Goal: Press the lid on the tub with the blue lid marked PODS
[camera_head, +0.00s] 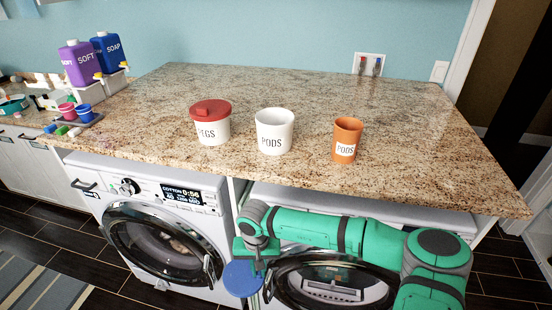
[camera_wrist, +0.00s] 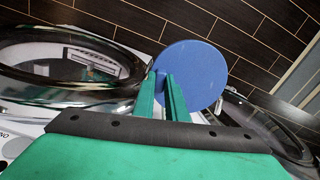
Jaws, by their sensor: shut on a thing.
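My gripper (camera_head: 258,262) is shut on a round blue lid (camera_head: 241,279). It hangs in front of the washing machines, below the counter's front edge. In the wrist view the lid (camera_wrist: 191,75) shows as a flat disc beyond the fingertips (camera_wrist: 166,84). On the counter, a white tub marked PODS (camera_head: 274,131) stands upright with an open top. An orange cup (camera_head: 346,139), also marked PODS, stands to its right, open. A white tub with a red lid on it (camera_head: 210,122), its label partly readable as EGS, stands to the left.
The granite counter (camera_head: 420,130) is clear behind and right of the tubs. Purple (camera_head: 80,64) and blue (camera_head: 110,52) bottles and small cups (camera_head: 84,112) stand at the far left. Two front-loading machines (camera_head: 160,235) are under the counter. A wall outlet (camera_head: 369,64) is behind.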

